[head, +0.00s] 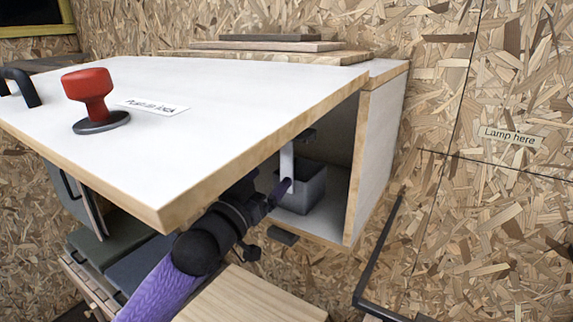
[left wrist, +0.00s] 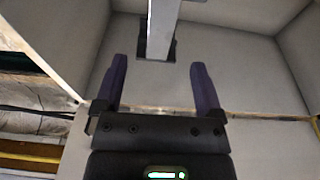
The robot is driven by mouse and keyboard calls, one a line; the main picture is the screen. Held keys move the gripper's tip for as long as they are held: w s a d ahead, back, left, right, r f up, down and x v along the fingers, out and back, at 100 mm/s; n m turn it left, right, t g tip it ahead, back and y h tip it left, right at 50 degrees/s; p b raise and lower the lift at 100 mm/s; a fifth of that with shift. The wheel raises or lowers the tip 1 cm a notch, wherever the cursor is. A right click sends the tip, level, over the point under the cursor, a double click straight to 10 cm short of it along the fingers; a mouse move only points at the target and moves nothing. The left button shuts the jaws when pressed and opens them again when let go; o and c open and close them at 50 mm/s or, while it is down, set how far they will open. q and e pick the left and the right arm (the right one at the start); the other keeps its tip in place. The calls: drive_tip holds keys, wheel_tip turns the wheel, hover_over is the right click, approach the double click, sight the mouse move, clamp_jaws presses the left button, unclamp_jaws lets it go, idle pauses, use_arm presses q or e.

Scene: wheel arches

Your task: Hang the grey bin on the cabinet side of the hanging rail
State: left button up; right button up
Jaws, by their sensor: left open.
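The grey bin (head: 309,188) stands upright inside the open white cabinet (head: 376,160), below the white top. A light grey upright strip (head: 287,160) rises at its near left side, with a dark piece near its upper end. My left gripper (head: 277,190) reaches into the cabinet opening from the left, close beside the strip and bin; I cannot tell whether it touches them. In the left wrist view its two purple fingers (left wrist: 160,78) are apart, with a light strip (left wrist: 162,28) beyond the gap between them. My right gripper is not in view.
The white top (head: 190,90) overhangs my left arm and carries a red-handled knob (head: 90,88). A black bar (head: 378,255), perhaps the hanging rail, runs low at the right by the chipboard wall. A pale wooden board (head: 250,298) lies below the cabinet.

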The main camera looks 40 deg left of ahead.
sight(286, 161)
use_arm(q)
drive_tip(key=x, duration=0.6)
drive_tip(key=shift+w+r, duration=0.1)
drive_tip(key=shift+w, duration=0.1)
drive_tip(key=shift+w+a+r, duration=0.1)
drive_tip(key=shift+w, duration=0.45)
clamp_jaws()
